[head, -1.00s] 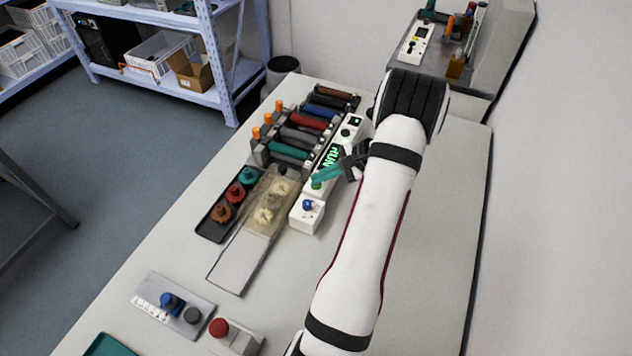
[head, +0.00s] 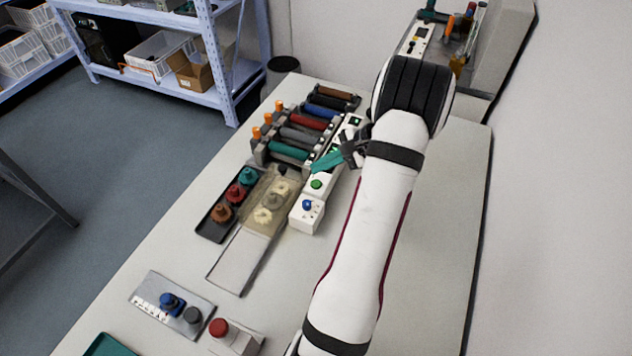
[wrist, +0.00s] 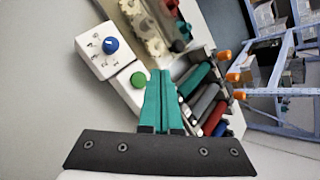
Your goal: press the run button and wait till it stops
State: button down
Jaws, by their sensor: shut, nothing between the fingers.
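The green button (head: 316,184) sits on the white control strip beside the rollers. It also shows in the wrist view (wrist: 138,79), just left of my fingertips. My gripper (head: 318,166) is shut and empty, its teal fingers over the strip just beyond the button; it also shows in the wrist view (wrist: 160,74). The fingers appear apart from the button. The display is mostly hidden behind my gripper, so its text cannot be read. Pale gears (head: 270,207) lie under a clear cover. A blue knob (head: 307,205) is on the white box at the strip's near end.
Coloured rollers (head: 290,148) with orange knobs stand left of the strip. A black tray (head: 212,231) holds several coloured gears. A red button box (head: 230,338) and a grey plate (head: 150,291) with a blue knob lie nearer. The table right of my arm is clear.

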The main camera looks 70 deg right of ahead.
jog(key=shift+r, duration=1.35)
jog(key=w+a+r+n+g+y, duration=0.1)
jog(key=w+a+r+n+g, duration=0.15)
jog(key=a, duration=0.65)
jog(key=w+a+r+n+g+y, duration=0.1)
jog(key=w+a+r+n, duration=0.25)
jog(key=a, duration=0.45)
jog(key=w+a+r+n+g+y, duration=0.1)
jog(key=w+a+r+n+g, duration=0.2)
jog(key=a, duration=0.6)
jog(key=s+a+n+g+h, duration=0.2)
jog(key=s+a+n, duration=0.8)
jog(key=a, duration=0.7)
jog(key=s+h, duration=0.1)
jog(key=s, duration=0.2)
jog(key=shift+s+a+f+g, duration=0.15)
jog(key=shift+s+a+g, duration=0.1)
jog(key=shift+g, duration=0.1)
